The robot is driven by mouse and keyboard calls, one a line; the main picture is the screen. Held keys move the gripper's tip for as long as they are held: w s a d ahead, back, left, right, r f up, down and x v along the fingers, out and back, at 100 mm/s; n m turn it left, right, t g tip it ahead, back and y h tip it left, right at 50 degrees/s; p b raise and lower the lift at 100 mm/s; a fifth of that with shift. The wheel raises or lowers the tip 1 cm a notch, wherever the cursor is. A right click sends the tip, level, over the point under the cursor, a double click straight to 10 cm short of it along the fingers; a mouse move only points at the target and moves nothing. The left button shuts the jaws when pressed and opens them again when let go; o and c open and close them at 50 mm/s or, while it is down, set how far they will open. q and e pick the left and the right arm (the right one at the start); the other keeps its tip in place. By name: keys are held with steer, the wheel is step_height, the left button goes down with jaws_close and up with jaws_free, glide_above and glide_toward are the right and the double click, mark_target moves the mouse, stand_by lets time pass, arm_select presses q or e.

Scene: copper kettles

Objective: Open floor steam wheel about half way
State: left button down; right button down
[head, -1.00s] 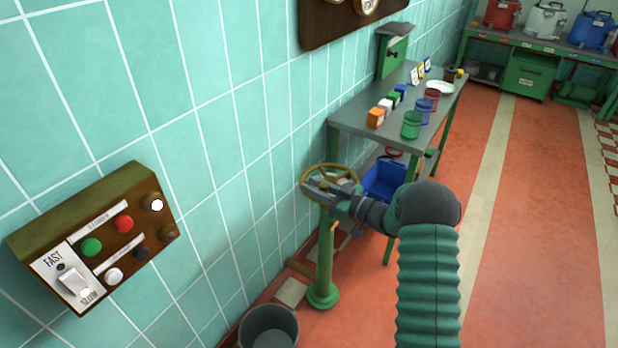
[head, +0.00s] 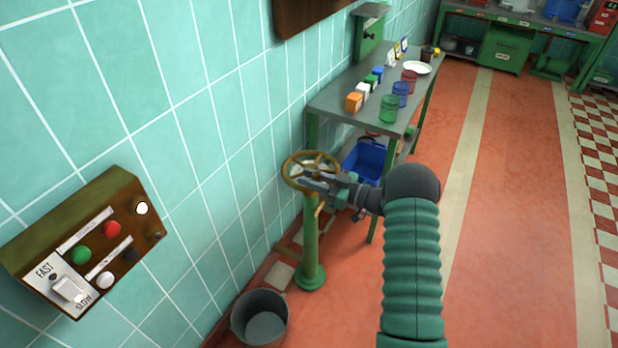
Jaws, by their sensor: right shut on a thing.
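The floor steam wheel (head: 296,161) is a brass-coloured handwheel on top of a green floor post (head: 311,245), in the middle of the head view. My right gripper (head: 318,184) reaches in from the right and is shut on the near right part of the wheel's rim. The gripper hides part of the rim and spokes there. How far the wheel is turned cannot be told. My left gripper is out of view.
A grey bucket (head: 260,318) stands on the floor in front of the post. A control box (head: 84,240) is on the tiled wall at left. A grey table (head: 337,103) with jars and small boxes stands behind the wheel, a blue bin (head: 366,160) under it. The red floor at right is clear.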

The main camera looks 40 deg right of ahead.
steer(key=shift+s+a+f, duration=0.2)
steer(key=shift+f, duration=0.05)
stand_by(0.7)
steer(key=c, duration=1.6)
jaws_free()
steer(key=o, duration=0.4)
steer(key=shift+s+a+r, duration=0.1)
steer(key=shift+s+r, duration=0.1)
steer(key=shift+r, duration=0.15)
steer(key=shift+w, duration=0.1)
steer(key=shift+f, duration=0.1)
steer(key=shift+d, duration=0.25)
steer(key=p+v, duration=0.3)
steer(key=v, duration=1.3)
steer(key=shift+s+d, duration=0.1)
steer(key=shift+s, duration=0.2)
